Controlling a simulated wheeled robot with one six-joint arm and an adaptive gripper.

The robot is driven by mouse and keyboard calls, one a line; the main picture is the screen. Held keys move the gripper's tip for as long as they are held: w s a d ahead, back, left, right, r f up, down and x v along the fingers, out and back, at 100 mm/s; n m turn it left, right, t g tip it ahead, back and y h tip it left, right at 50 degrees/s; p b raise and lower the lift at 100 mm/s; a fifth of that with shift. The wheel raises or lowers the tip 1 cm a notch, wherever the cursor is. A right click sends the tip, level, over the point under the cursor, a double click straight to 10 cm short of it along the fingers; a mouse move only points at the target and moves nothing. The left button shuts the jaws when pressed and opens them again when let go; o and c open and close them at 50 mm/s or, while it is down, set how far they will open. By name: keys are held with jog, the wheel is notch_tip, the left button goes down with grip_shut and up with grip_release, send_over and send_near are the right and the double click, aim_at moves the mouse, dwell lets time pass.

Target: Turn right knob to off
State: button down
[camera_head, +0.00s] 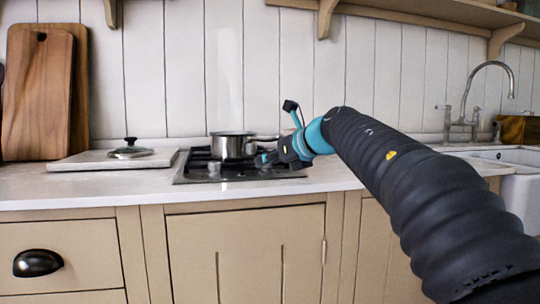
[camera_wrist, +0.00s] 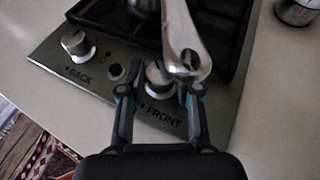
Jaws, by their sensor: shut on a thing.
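The right knob (camera_wrist: 158,80), a silver knob by the word FRONT, sits on the hob's metal panel (camera_wrist: 100,62) in the wrist view. My gripper (camera_wrist: 160,90) is shut on it, with a finger on each side. A pot handle partly covers the knob's upper right, so its pointer angle is hard to read. The left knob (camera_wrist: 75,42), by the word BACK, stands apart to the left. In the head view, my gripper (camera_head: 266,160) is low over the right side of the hob (camera_head: 190,180), and the right knob cannot be made out.
A steel pot (camera_head: 232,147) stands on the hob; its handle (camera_wrist: 186,45) reaches close over my gripper. A pot lid (camera_head: 130,151) lies on a pale board (camera_head: 85,161) to the left. Wooden boards (camera_head: 38,100) lean on the wall. The counter front is clear.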

jog(key=m+h+p, duration=0.1)
jog(key=p, duration=0.1)
jog(key=m+t+h+p, duration=0.1)
jog(key=p, duration=0.2)
jog(key=shift+s+a+r, duration=0.15)
jog(key=shift+r, duration=0.2)
jog(key=shift+f+m+t+h+p, duration=0.1)
jog(key=shift+m+t+h+p, duration=0.5)
jog(key=shift+p, duration=0.6)
jog(key=shift+f+m+h+p, duration=0.25)
jog(key=shift+m+h+p, duration=0.35)
jog(key=shift+p, duration=0.3)
jog(key=c, duration=0.8)
grip_release()
jog(key=v, duration=1.2)
jog(key=shift+f, duration=0.25)
